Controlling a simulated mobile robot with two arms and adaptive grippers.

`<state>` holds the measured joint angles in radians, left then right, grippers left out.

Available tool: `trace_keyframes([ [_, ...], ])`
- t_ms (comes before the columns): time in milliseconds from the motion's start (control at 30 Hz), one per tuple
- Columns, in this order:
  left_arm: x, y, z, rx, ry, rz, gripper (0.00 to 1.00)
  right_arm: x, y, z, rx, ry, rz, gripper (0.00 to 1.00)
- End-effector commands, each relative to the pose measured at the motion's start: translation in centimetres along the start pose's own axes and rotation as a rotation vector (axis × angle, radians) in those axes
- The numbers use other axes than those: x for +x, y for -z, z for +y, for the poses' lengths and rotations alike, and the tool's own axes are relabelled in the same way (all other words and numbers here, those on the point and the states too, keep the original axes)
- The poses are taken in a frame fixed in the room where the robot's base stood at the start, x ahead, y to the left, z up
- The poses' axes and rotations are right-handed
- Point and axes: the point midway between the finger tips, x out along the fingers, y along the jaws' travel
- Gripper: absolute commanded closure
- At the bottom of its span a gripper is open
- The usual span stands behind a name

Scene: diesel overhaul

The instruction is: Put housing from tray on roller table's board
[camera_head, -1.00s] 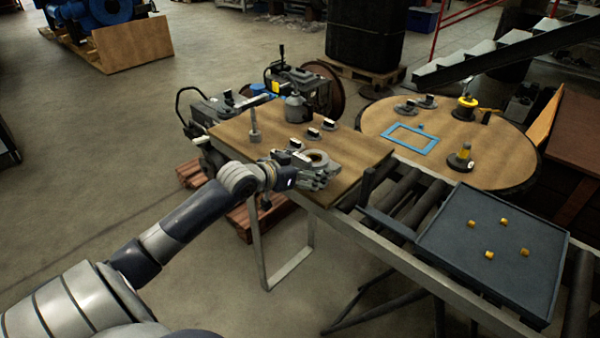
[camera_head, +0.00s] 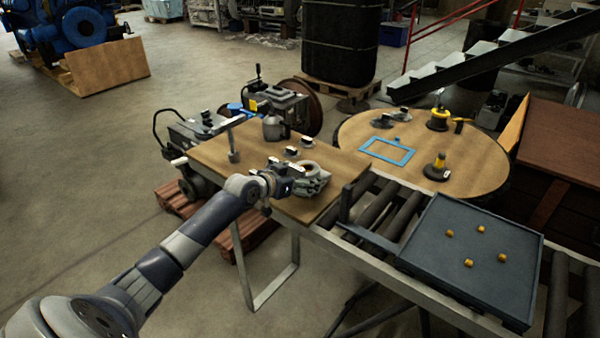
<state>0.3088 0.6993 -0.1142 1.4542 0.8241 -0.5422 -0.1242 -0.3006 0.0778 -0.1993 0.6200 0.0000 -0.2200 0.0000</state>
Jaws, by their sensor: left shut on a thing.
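The housing (camera_head: 313,175) is a grey, round metal part with a ring-like opening facing up. It is at the right front part of the wooden board (camera_head: 338,168) on the roller table. My left gripper (camera_head: 299,184) is shut on the housing from its left side, and the fingers partly hide it. I cannot tell whether the housing touches the board or is just above it. The dark tray (camera_head: 437,259) lies on the rollers at the right and holds several small brass pieces. My right gripper is out of view.
Small black-topped parts (camera_head: 291,152), a grey canister-like part (camera_head: 273,128) and an upright tool (camera_head: 233,150) stand on the board. Bare rollers (camera_head: 378,204) lie between board and tray. A round table (camera_head: 470,150) with a blue frame (camera_head: 387,151) stands behind.

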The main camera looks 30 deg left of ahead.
Motion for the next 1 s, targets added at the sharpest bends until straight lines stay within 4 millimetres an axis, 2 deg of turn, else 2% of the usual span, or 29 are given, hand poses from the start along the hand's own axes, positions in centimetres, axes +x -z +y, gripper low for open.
trace_keyframes([
  [133, 0.5, -0.7, -0.1, -0.001, 0.002, 0.013, 0.67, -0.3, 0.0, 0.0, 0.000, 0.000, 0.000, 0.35],
  [400, 0.5, -0.9, -0.1, 0.001, 0.002, 0.014, 0.67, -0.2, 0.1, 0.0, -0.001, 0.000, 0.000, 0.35],
  [433, 0.6, -1.6, 0.0, 0.000, 0.000, 0.000, 0.02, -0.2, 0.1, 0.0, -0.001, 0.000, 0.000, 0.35],
  [467, 0.6, -1.5, 0.0, 0.000, 0.000, 0.000, 0.00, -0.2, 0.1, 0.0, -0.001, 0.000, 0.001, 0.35],
  [867, 0.5, -1.5, -0.1, 0.000, 0.001, 0.000, 0.00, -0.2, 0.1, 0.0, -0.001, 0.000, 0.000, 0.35],
  [1000, -0.1, -1.5, -0.1, 0.000, 0.000, -0.001, 0.00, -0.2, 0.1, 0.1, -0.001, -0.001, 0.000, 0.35],
])
